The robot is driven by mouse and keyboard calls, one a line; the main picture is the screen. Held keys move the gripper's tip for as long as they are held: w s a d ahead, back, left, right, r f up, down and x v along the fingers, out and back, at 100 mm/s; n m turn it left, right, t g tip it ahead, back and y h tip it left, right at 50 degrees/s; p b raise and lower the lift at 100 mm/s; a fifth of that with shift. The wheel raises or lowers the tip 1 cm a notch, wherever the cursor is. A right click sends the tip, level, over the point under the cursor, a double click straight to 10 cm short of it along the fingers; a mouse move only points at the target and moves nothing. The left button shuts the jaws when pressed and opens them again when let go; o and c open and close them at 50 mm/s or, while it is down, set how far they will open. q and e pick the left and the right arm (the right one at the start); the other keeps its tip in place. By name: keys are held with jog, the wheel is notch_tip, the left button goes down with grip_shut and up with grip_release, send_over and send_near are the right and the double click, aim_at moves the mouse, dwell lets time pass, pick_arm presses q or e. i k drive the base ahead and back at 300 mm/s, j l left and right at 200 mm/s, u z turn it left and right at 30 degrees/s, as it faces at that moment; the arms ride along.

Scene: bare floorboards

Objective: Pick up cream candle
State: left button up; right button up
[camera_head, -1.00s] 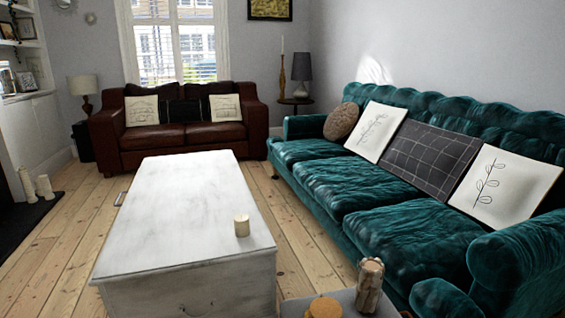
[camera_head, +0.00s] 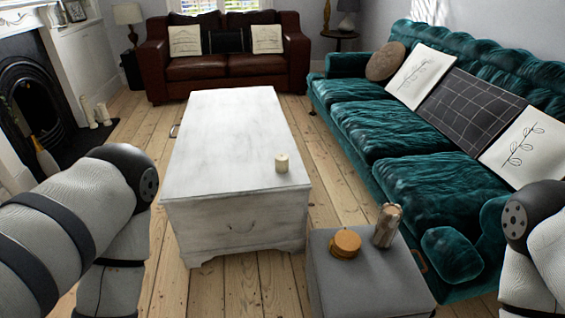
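A small cream candle (camera_head: 282,163) stands upright on the white wooden chest-like table (camera_head: 222,130), near its right edge toward the front. Nothing touches it. My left arm comes in at the left and my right arm at the right edge, both well apart from the candle. Neither gripper shows in the head view, so what they hold is hidden.
A grey ottoman (camera_head: 335,280) in front bears a round orange-brown object (camera_head: 345,243) and a carved wooden-looking piece (camera_head: 386,225). A teal sofa (camera_head: 410,160) lines the right. Pale candles (camera_head: 103,113) stand by the fireplace. Floorboards (camera_head: 225,288) before the table are clear.

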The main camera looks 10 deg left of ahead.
aim_at(281, 159)
jog(key=i+j+z, duration=0.3)
jog(key=i, duration=0.15)
jog(key=i+j+z, duration=0.35)
jog(key=i+l, duration=0.1)
